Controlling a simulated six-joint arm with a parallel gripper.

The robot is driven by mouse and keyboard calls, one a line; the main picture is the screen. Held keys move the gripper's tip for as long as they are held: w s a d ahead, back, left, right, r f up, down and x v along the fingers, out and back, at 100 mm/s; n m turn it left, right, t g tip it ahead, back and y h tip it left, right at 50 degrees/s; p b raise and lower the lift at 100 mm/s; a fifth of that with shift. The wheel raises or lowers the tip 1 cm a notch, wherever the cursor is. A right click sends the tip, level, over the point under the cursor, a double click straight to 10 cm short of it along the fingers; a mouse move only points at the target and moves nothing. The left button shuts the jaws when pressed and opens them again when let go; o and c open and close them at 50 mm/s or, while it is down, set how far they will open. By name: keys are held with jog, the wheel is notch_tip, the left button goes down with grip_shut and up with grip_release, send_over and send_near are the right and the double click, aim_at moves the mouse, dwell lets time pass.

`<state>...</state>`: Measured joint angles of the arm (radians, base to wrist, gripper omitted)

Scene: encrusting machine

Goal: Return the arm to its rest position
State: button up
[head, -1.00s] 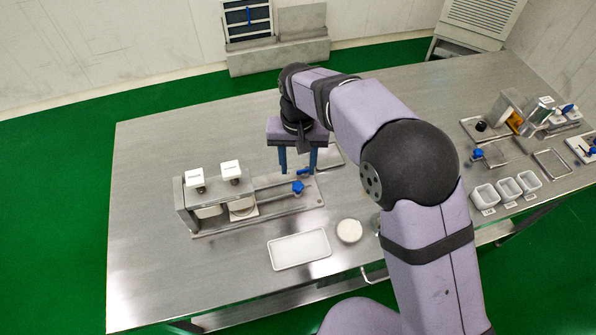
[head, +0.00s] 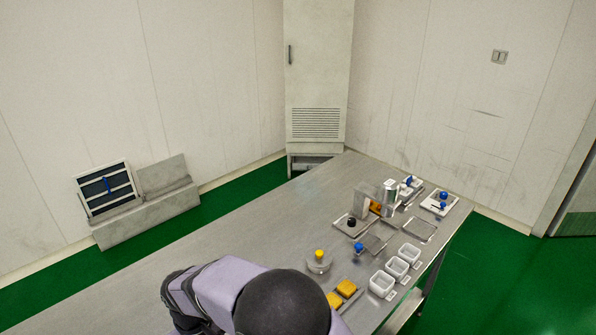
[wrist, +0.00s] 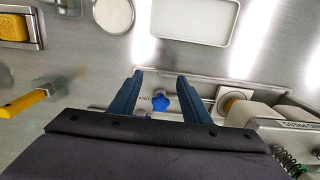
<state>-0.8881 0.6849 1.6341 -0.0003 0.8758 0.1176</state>
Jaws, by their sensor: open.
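My gripper (wrist: 160,75) shows in the wrist view with its two blue fingers spread apart and nothing held between them. Beyond the fingers, a blue star-shaped knob (wrist: 160,101) of the metal press fixture shows in the gap, apart from both fingers as far as I can tell. In the head view only a bent part of my arm (head: 279,303) shows at the bottom edge; my gripper is out of that view.
The wrist view shows a white tray (wrist: 197,16), a round pale dish (wrist: 113,12), a yellow handle (wrist: 25,103) and a white-and-metal block (wrist: 270,130). In the head view, white cups (head: 382,284), yellow blocks (head: 347,288) and small fixtures crowd the right end of the steel table (head: 225,248).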

jog(key=shift+n+g+h, duration=0.3)
jog(key=shift+h, duration=0.1)
jog(key=s+d, duration=0.1)
jog(key=d, duration=0.1)
jog(key=s+d+f, duration=0.1)
jog(key=d, duration=0.2)
jog(key=s+d, duration=0.2)
jog(key=shift+s+d+f, duration=0.1)
jog(key=shift+d+f, duration=0.05)
jog(key=shift+f, duration=0.05)
jog(key=s+d+r+m+g, duration=0.1)
jog(key=s+d+r+m, duration=0.15)
jog(key=d, duration=0.65)
jog(key=s+d+r+m, duration=0.1)
jog(key=s+d, duration=0.2)
jog(key=d, duration=0.6)
jog(key=w+d+r+m+t, duration=0.1)
jog(key=d+r+m, duration=0.1)
jog(key=d+m, duration=0.1)
jog(key=w+d+r+m+t+y, duration=0.1)
jog(key=w+d+r+m, duration=0.1)
jog(key=d, duration=0.4)
jog(key=shift+w+d+r+m, duration=0.2)
jog(key=shift+d+r+m, duration=0.1)
jog(key=shift+m, duration=0.15)
